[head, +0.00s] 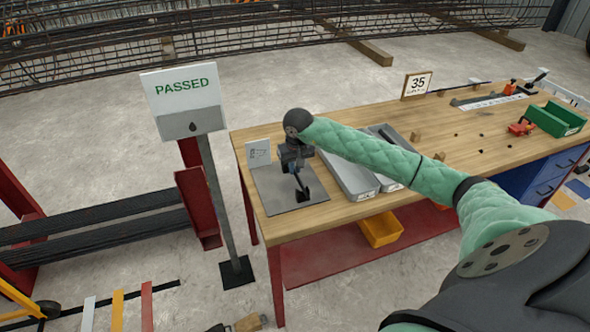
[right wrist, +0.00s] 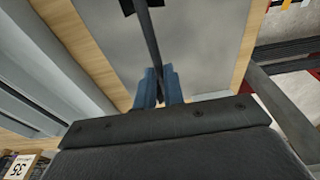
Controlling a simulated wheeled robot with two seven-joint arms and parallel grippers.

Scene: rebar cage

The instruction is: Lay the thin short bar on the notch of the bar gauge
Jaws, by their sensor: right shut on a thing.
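My right gripper (head: 293,168) is above the grey plate (head: 268,190) at the left end of the wooden workbench. In the right wrist view its blue fingers (right wrist: 159,88) are shut on the thin short bar (right wrist: 149,42), which is dark and runs away from the fingers. The bar's far end meets or overlaps a small black block at the picture's top edge, likely the bar gauge (right wrist: 142,5). In the head view this black block (head: 304,195) sits on the plate, below the gripper. The notch cannot be made out, nor whether the bar touches it. My left gripper is not in view.
A small drawing card (head: 259,152) stands behind the plate. Grey trays (head: 347,178) lie right beside it, under my right arm. A PASSED sign (head: 185,100) on a post stands left of the bench. A green bin (head: 556,119) is at the far right.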

